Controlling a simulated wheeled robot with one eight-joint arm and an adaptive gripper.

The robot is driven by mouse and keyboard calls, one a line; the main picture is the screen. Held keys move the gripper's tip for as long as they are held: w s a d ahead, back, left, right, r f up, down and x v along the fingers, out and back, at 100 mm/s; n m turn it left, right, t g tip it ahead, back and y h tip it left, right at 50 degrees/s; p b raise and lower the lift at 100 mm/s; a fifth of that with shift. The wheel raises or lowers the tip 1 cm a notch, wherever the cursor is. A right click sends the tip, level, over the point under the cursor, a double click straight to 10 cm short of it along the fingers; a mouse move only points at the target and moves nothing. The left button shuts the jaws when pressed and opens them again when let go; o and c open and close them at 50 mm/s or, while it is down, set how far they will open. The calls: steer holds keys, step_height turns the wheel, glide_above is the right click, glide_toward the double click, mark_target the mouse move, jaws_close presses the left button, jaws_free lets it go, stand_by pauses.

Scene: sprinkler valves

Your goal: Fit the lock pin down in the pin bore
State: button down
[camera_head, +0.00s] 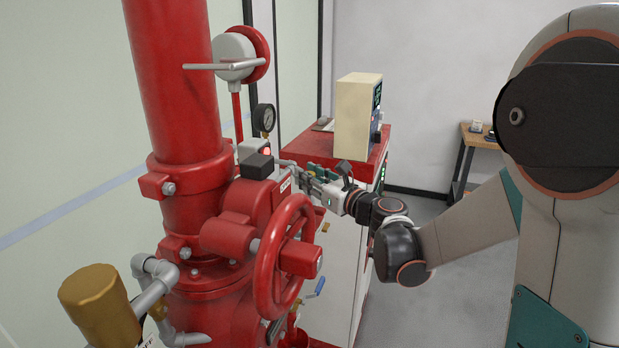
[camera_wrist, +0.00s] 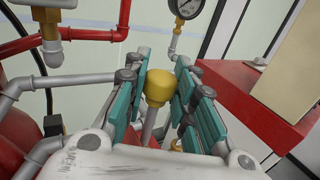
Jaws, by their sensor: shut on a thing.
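The lock pin (camera_wrist: 158,88) appears in the wrist view as a yellow-capped part with a grey shaft. It sits between the teal finger pads of my gripper (camera_wrist: 161,76), which is shut on its yellow cap. The shaft runs down in the picture, and its lower end is hidden. In the head view my gripper (camera_head: 289,168) reaches in from the right, above the red handwheel and beside the valve body. The pin is too small to make out there. I cannot make out the pin bore in either view.
The red handwheel (camera_head: 282,258) stands below and in front of my gripper. A red-topped cabinet (camera_head: 304,146) carrying a cream box (camera_head: 356,115) stands behind. Grey pipes (camera_wrist: 30,85) crowd the left of the wrist view.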

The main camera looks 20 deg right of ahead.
steer(key=shift+f+b, duration=1.75)
steer(key=shift+f, duration=0.3)
steer(key=c, duration=1.2)
jaws_free()
steer(key=shift+c, duration=0.2)
steer(key=v, duration=1.2)
